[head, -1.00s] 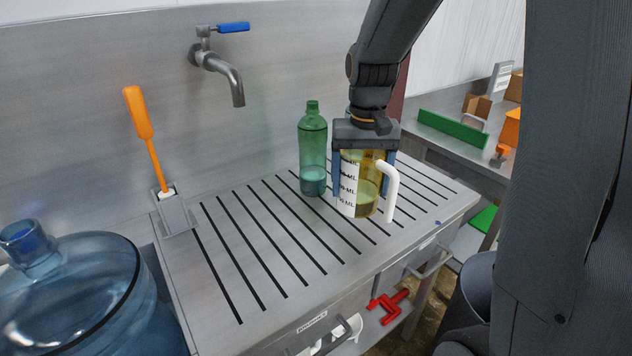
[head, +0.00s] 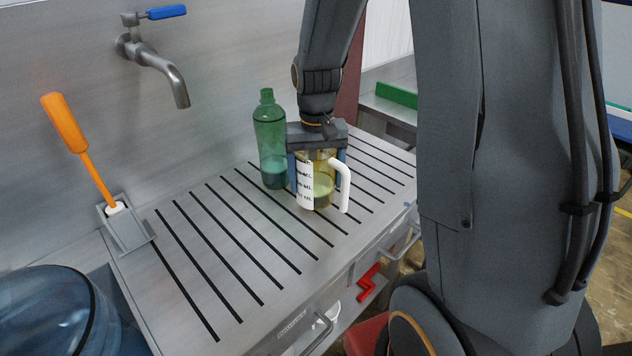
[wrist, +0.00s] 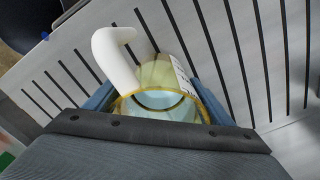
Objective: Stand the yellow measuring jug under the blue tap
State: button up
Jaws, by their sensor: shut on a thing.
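The yellow measuring jug (head: 323,188) is see-through, with a white handle and a white marked label. It is upright over the right part of the slotted drainboard, and I cannot tell whether its base touches. My gripper (head: 318,165) comes from above and is shut on the jug, a blue finger on either side. In the wrist view the jug's rim and white handle (wrist: 118,62) show between the fingers. The blue tap (head: 155,58), a metal spout with a blue lever, is on the back wall to the left of the jug, over the drainboard's left half.
A green bottle (head: 269,140) stands just left of and behind the jug. An orange-handled brush (head: 82,150) stands in a holder at the drainboard's left end. A big blue water bottle (head: 45,315) is at lower left. The slotted drainboard (head: 205,292) is bare below the tap.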

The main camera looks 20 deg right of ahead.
jog(key=shift+f, duration=0.9)
jog(key=shift+f, duration=0.2)
jog(key=o, duration=1.4)
jog(key=shift+r, duration=0.1)
